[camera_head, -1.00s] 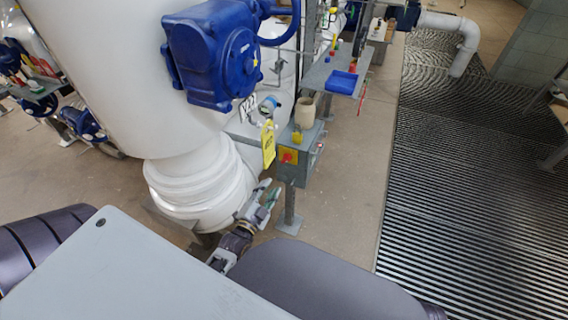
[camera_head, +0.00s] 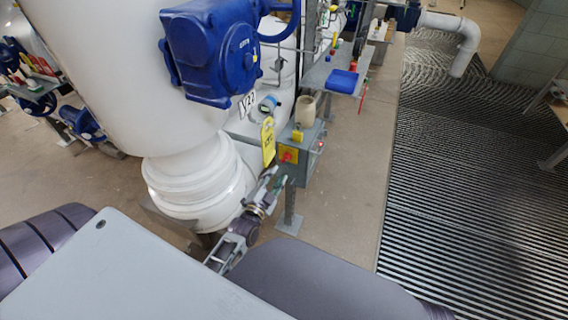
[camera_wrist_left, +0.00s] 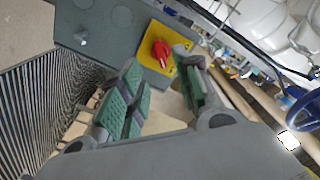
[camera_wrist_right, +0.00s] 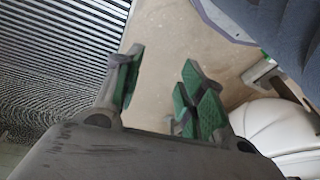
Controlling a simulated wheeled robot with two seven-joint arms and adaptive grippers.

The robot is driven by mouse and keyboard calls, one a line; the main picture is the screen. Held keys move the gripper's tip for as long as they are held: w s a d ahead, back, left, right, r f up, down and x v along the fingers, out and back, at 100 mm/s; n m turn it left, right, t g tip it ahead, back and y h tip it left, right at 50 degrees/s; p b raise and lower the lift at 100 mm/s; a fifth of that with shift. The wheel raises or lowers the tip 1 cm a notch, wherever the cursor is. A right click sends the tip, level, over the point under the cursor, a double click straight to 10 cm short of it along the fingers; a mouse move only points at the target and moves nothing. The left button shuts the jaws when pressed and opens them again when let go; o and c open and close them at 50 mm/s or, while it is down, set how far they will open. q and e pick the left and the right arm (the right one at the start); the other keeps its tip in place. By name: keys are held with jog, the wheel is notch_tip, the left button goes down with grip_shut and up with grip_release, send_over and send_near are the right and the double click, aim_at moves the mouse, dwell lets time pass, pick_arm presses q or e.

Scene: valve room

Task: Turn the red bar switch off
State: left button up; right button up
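The red bar switch (camera_head: 287,157) sits on a yellow plate (camera_head: 294,150) on the front of a grey box (camera_head: 291,173) in the head view. In the left wrist view the red bar (camera_wrist_left: 160,53) and yellow plate (camera_wrist_left: 156,66) show between and beyond the fingertips. My left gripper (camera_head: 274,181) is just below and in front of the box. In the left wrist view its green-padded fingers (camera_wrist_left: 158,78) are open, with nothing between them; I cannot tell the exact gap to the switch. My right gripper (camera_wrist_right: 163,62) is open and empty over bare floor.
A yellow tag (camera_head: 268,142) hangs left of the switch. A beige container (camera_head: 306,110) stands behind the box. A blue bin (camera_head: 341,82) is on a shelf behind. A white pipe (camera_head: 196,185) and blue actuator (camera_head: 212,50) stand left. Floor right of the box is clear.

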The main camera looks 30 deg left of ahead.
aim_at(285, 161)
pick_arm(q)
jog(key=shift+w+a+b, duration=0.15)
jog(key=shift+w+b, duration=0.5)
jog(key=shift+w, duration=2.7)
jog(key=shift+w+a+b, duration=0.1)
jog(key=shift+w+b, duration=0.25)
jog(key=shift+w, duration=0.45)
pick_arm(e)
jog(key=r, duration=0.3)
jog(key=shift+a+r+t, duration=0.15)
jog(key=shift+a+t, duration=0.1)
jog(key=shift+t, duration=0.15)
pick_arm(q)
grip_shut()
pick_arm(e)
jog(key=shift+s+f, duration=0.1)
jog(key=shift+f, duration=0.1)
